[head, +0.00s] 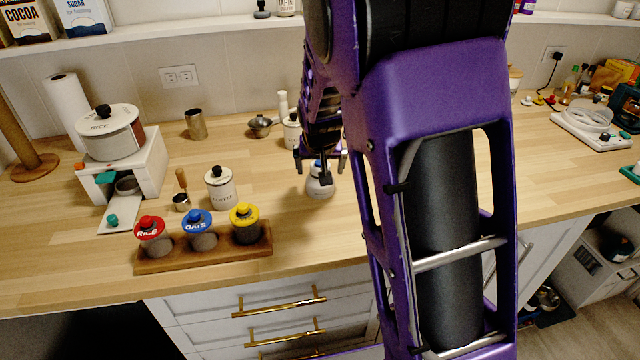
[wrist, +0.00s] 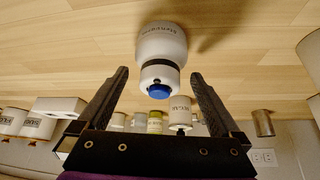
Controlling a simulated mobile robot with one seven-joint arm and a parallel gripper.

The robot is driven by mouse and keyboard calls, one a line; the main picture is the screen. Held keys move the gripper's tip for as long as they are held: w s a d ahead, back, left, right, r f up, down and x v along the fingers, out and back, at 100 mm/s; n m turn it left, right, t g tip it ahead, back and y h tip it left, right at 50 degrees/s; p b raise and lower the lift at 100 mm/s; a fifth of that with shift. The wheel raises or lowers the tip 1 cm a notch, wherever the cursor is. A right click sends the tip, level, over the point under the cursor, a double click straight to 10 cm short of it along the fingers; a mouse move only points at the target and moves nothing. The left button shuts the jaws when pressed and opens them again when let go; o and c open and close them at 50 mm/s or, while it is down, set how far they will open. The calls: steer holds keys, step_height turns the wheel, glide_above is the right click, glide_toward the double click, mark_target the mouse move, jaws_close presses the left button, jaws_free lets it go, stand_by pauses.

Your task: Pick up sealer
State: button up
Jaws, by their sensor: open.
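A round white bottle (head: 320,187) with a blue top stands on the wooden counter below my gripper (head: 321,160). It also shows in the wrist view (wrist: 161,44), with a dark neck band and dark lettering too small to read surely. It is the likeliest sealer, but I cannot confirm the name. My gripper (wrist: 160,74) is open and empty. Its two fingers point toward the bottle, one on each side of the blue top in the wrist view. My arm hides part of the counter in the head view.
A wooden rack (head: 205,250) with red, blue and yellow lidded jars stands at the front left. A white canister (head: 220,187) is behind it. Another canister (head: 292,132) and a small metal pot (head: 260,126) stand behind the bottle. Bare counter lies left of the bottle.

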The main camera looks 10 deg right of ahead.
steer(key=shift+w+d+f, duration=0.1)
steer(key=shift+w+f, duration=0.25)
steer(key=shift+f, duration=0.3)
steer(key=shift+r, duration=0.1)
